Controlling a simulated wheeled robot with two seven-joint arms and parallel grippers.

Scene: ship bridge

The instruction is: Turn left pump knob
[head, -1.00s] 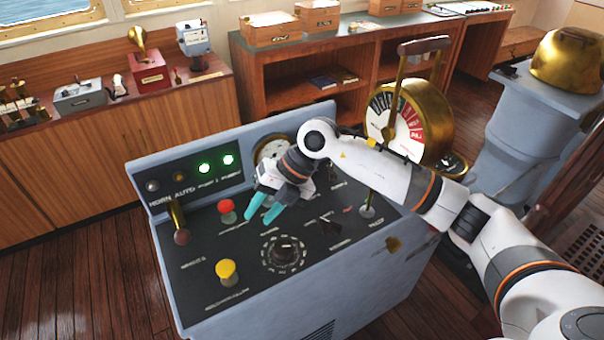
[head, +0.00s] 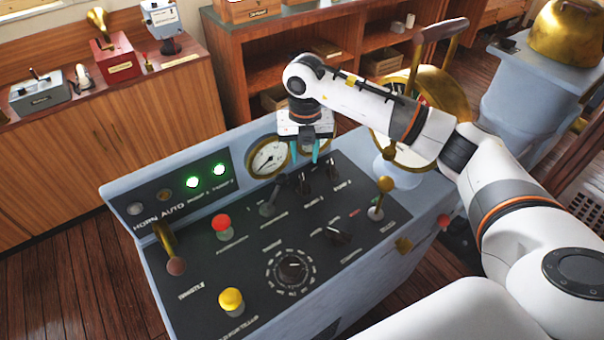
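The grey control console has a black sloping panel (head: 215,270). Two small dark knobs sit side by side near its upper edge: the left pump knob (head: 304,184) and the right pump knob (head: 333,169). Their labels are too small to read surely. My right gripper (head: 304,153) hangs above and behind these knobs, in front of the gauges, with its teal fingers pointing down. The fingers are apart with nothing between them, and they do not appear to touch either knob. The gripper partly hides a second gauge (head: 318,146). My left gripper is not in view.
A toggle lever (head: 269,205) stands left of the knobs, and a brass-topped lever (head: 380,198) stands to the right. A red button (head: 222,226), a yellow button (head: 231,300) and a round dial (head: 292,268) are nearer. Two green lamps (head: 206,177) are lit. A brass telegraph (head: 440,88) stands behind my arm.

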